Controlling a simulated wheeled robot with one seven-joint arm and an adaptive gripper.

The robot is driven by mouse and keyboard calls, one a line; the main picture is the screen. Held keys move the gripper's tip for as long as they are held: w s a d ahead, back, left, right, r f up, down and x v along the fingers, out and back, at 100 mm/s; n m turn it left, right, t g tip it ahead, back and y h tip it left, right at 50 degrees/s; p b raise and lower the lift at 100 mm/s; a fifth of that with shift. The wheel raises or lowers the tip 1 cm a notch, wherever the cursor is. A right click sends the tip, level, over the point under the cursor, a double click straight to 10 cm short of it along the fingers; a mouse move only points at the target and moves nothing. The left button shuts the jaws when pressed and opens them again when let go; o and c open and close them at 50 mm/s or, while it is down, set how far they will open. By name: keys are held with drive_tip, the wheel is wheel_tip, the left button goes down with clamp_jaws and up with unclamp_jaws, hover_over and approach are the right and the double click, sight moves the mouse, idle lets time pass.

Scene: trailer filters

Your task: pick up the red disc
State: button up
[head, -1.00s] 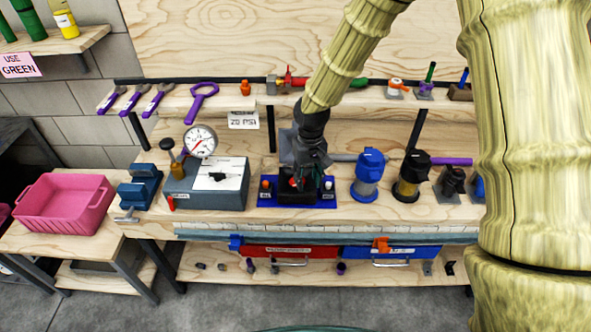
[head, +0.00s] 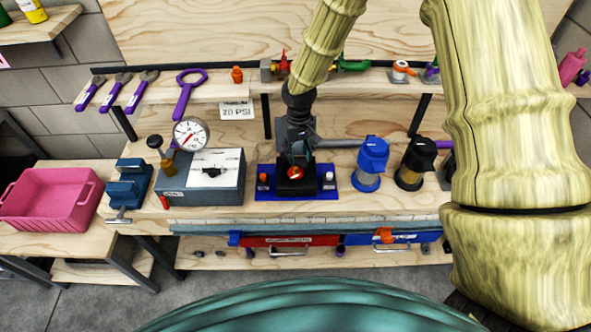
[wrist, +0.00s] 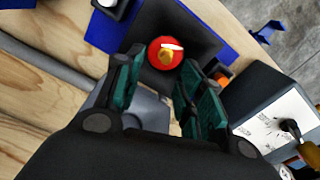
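The red disc (head: 295,173) is small and round with a yellow and white mark on top. It sits on a black block (head: 297,188) on a blue base plate (head: 334,192) on the workbench. In the wrist view the disc (wrist: 166,53) lies just beyond the fingertips, between their lines. My gripper (head: 297,158) hangs just above and behind the disc. In the wrist view my gripper (wrist: 160,75) has its teal-padded fingers apart with nothing between them. I cannot tell the exact height gap to the disc.
A grey box with a dial gauge (head: 191,134) stands left of the plate. A blue-topped filter (head: 371,163) and a black-topped one (head: 414,163) stand to the right. A grey pipe (head: 340,143) runs behind. A pink bin (head: 50,198) is far left.

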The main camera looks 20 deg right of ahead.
sight(296, 168)
drive_tip(key=shift+s+a+f+p, duration=0.15)
drive_tip(key=shift+s+f+p, duration=0.05)
drive_tip(key=shift+f+p, duration=0.25)
drive_tip(key=shift+a+f+p, duration=0.25)
drive_tip(key=shift+f+p, duration=0.55)
drive_tip(key=shift+f, duration=0.35)
drive_tip(key=shift+f+p, duration=0.4)
drive_tip(key=shift+f, duration=0.85)
clamp_jaws()
